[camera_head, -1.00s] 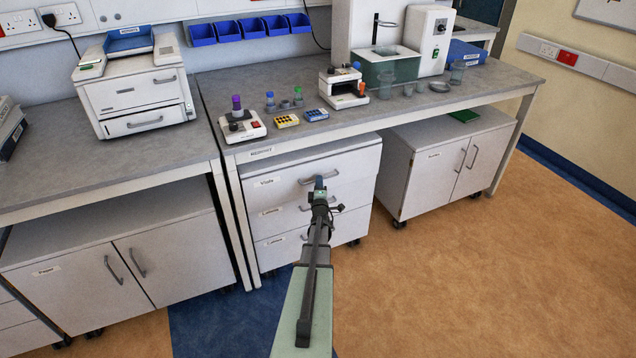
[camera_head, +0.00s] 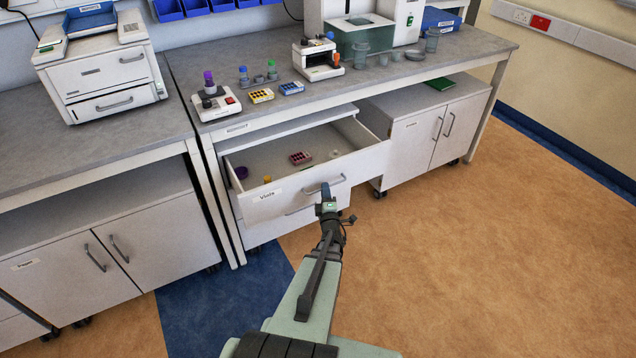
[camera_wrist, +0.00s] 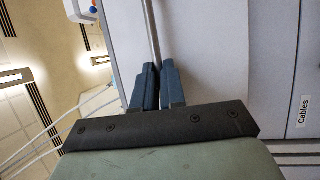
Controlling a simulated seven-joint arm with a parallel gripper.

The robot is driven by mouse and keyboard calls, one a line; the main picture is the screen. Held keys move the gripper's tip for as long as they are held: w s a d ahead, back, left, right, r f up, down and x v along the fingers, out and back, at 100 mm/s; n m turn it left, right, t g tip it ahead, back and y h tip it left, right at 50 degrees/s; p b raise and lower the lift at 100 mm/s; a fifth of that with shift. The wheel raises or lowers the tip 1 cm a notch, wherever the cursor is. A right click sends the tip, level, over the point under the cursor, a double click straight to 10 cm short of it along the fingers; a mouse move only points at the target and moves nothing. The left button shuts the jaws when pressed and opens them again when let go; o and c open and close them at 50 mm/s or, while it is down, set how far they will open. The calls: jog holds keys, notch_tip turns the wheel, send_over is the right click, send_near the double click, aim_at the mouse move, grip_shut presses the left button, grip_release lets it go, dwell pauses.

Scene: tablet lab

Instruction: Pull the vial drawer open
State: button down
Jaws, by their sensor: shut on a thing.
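The vial drawer (camera_head: 290,197) is the top drawer of the white pedestal under the bench, labelled "Vials". It is pulled well out, and its inside shows. My gripper (camera_head: 326,190) is at the drawer's front, shut on its grey bar handle (camera_head: 338,181). In the wrist view my gripper's two blue-grey fingers (camera_wrist: 156,84) sit close together around the handle bar (camera_wrist: 152,35), with the white drawer front behind. Inside the drawer are a dark red vial rack (camera_head: 300,158), a purple item (camera_head: 241,172) and a few small items.
The bench (camera_head: 240,118) overhangs the drawer and carries several devices and racks. A two-door cabinet (camera_head: 425,138) stands to the right and another (camera_head: 95,255) to the left. The orange floor (camera_head: 470,270) in front and to the right is clear.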

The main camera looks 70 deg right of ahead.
jog(key=shift+s+a, duration=0.8)
jog(key=shift+s, duration=0.1)
jog(key=c, duration=1.2)
grip_release()
jog(key=v, duration=1.2)
